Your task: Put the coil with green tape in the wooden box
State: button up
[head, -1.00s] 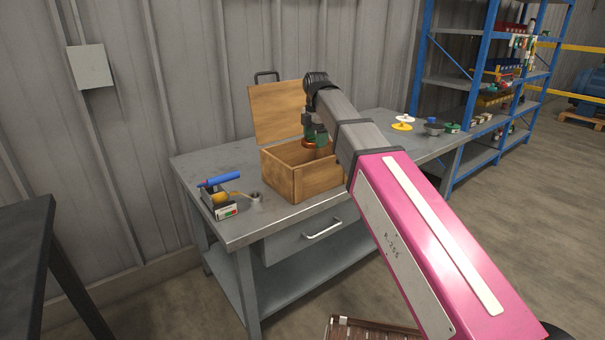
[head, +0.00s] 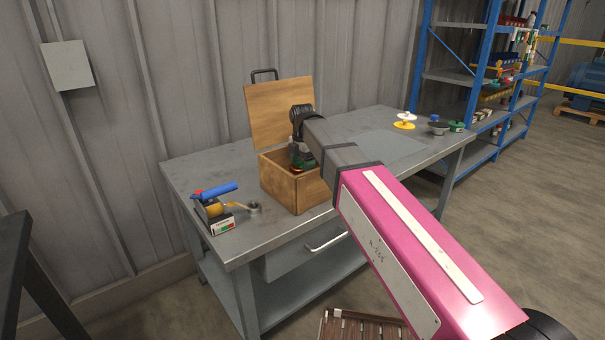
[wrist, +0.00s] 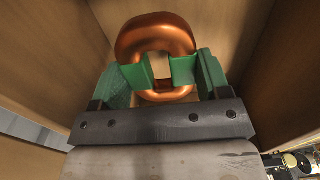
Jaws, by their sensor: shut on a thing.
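The copper coil with green tape (wrist: 156,36) is between the green fingers of my gripper (wrist: 163,80) in the wrist view. The fingers press on its taped sides. Wooden walls surround it there, so the coil is inside the wooden box (head: 293,193). In the head view the box stands on the grey workbench with its lid raised at the back. My gripper (head: 300,158) reaches down into the box opening, and only a sliver of the coil shows there. Whether the coil touches the box floor I cannot tell.
On the grey workbench (head: 245,232), a tape dispenser with a blue handle (head: 218,190) and a small metal ring (head: 254,208) lie left of the box. Spools (head: 405,121) stand at the right end. A blue shelf rack (head: 480,70) stands behind.

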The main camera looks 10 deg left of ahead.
jog(key=shift+f, duration=1.85)
jog(key=o, duration=1.1)
jog(key=shift+f, duration=0.15)
notch_tip(320, 180, up, 12)
jog(key=shift+r, duration=0.15)
